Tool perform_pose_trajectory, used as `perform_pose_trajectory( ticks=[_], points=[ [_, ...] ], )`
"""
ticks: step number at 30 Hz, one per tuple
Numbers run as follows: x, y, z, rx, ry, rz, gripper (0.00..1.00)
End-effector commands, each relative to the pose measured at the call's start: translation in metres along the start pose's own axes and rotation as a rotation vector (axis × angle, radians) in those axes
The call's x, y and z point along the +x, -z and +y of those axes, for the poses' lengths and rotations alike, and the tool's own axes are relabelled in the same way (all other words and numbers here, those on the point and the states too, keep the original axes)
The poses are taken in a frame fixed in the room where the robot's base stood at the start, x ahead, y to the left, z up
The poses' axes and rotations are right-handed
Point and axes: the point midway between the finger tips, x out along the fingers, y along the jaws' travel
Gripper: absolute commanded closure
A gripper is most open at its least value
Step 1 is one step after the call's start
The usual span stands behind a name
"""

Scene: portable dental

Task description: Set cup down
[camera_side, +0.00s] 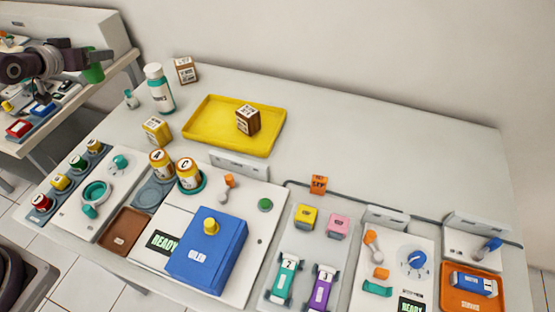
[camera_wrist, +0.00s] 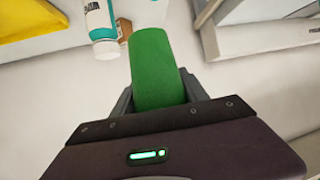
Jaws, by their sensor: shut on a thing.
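My gripper (camera_side: 90,57) is at the upper left of the side view, shut on a green cup (camera_side: 94,74). The cup is held off to the left of the main table's far left corner, above the gap beside a second bench. In the wrist view the green cup (camera_wrist: 155,65) sits between the fingers of my gripper (camera_wrist: 160,95), its far end pointing up the picture. I cannot see into the cup. The main table (camera_side: 390,140) has no cup on it that I can make out.
A white and teal bottle (camera_side: 160,90), a small vial (camera_side: 130,99) and a brown box (camera_side: 185,70) stand near the table's left end. A yellow tray (camera_side: 215,120) holds another box (camera_side: 248,119). The second bench (camera_side: 125,62) stands at left. The table's back right is clear.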

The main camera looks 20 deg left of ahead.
Motion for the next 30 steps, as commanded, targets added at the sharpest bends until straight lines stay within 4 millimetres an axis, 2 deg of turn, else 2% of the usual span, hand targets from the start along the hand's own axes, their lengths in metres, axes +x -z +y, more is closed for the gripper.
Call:
perform_pose_trajectory(
  ticks=[1,5,11,14,17,20,23,24,26,27,30],
  points=[
    [-0.005,0.011,-0.001,0.003,0.002,0.005,0.86],
    [-0.013,0.031,0.002,0.003,-0.001,0.003,0.86],
    [0.005,0.039,0.043,0.014,-0.029,0.0,0.86],
    [0.014,0.044,0.07,0.021,-0.045,0.0,0.86],
    [0.023,0.05,0.105,0.031,-0.065,0.0,0.86],
    [0.03,0.055,0.151,0.044,-0.092,0.0,0.86],
    [0.034,0.058,0.208,0.06,-0.123,0.0,0.86],
    [0.034,0.058,0.235,0.068,-0.139,0.001,0.86],
    [0.03,0.056,0.278,0.081,-0.162,0.001,0.86],
    [0.026,0.054,0.306,0.088,-0.177,0.0,0.86],
    [0.011,0.046,0.369,0.107,-0.214,0.001,0.86]
  ],
)
